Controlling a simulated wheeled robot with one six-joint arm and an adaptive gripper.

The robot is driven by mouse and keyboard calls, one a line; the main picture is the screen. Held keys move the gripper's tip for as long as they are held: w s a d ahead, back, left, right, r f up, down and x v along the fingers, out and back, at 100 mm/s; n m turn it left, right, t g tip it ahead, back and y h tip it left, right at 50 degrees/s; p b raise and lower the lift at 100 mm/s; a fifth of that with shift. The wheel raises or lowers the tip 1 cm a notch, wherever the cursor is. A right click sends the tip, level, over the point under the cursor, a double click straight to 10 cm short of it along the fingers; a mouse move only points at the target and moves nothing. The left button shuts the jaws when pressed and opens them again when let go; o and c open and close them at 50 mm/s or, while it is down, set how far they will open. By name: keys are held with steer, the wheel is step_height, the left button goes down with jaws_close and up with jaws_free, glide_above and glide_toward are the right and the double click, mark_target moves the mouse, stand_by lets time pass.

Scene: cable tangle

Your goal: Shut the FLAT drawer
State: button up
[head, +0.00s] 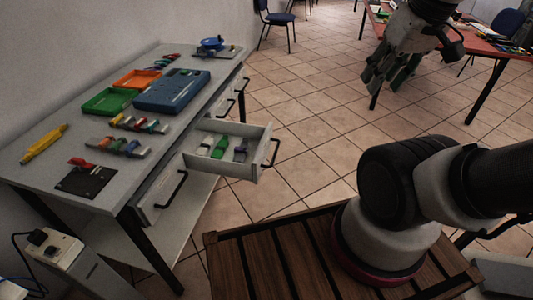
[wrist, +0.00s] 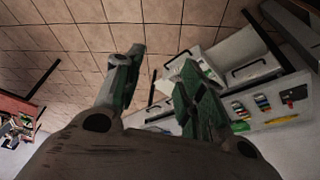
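An open drawer (head: 258,166) is pulled out from the front of the grey workbench. It holds a few small grey and green items and has a dark bar handle (head: 272,153) on its front. No FLAT label can be read. Other drawer fronts with dark handles sit to its left (head: 158,197) and right (head: 241,90), looking shut or nearly so. My gripper (head: 385,75) hangs in the air over the floor, well right of the bench, apart from the drawer. In the wrist view, its green-padded fingers (wrist: 160,62) are spread and empty.
The workbench top (head: 60,145) bears a blue case (head: 172,91), green and orange trays, and small connectors. A red table (head: 480,40) and blue chairs stand at the back. A power box (head: 52,248) is at lower left. Tiled floor between the bench and red table is clear.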

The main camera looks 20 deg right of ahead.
steer(key=f, duration=0.1)
steer(key=d+f+g, duration=0.1)
steer(key=f+g, duration=0.1)
steer(key=shift+w+d+f+m, duration=0.3)
steer(key=shift+w+f+m, duration=0.1)
jaws_close()
steer(key=m+t+y, duration=0.3)
steer(key=m+y, duration=0.5)
steer(key=m, duration=1.5)
glide_toward(262, 160)
steer(key=f, duration=0.1)
steer(key=d+f, duration=0.1)
steer(key=shift+s+f, duration=0.1)
steer(key=shift+f, duration=0.25)
steer(key=shift+w+a+f, duration=0.1)
steer(key=shift+w+a, duration=0.45)
steer(key=shift+a, duration=0.4)
steer(key=shift+w+a, duration=0.6)
steer(key=shift+a, duration=0.35)
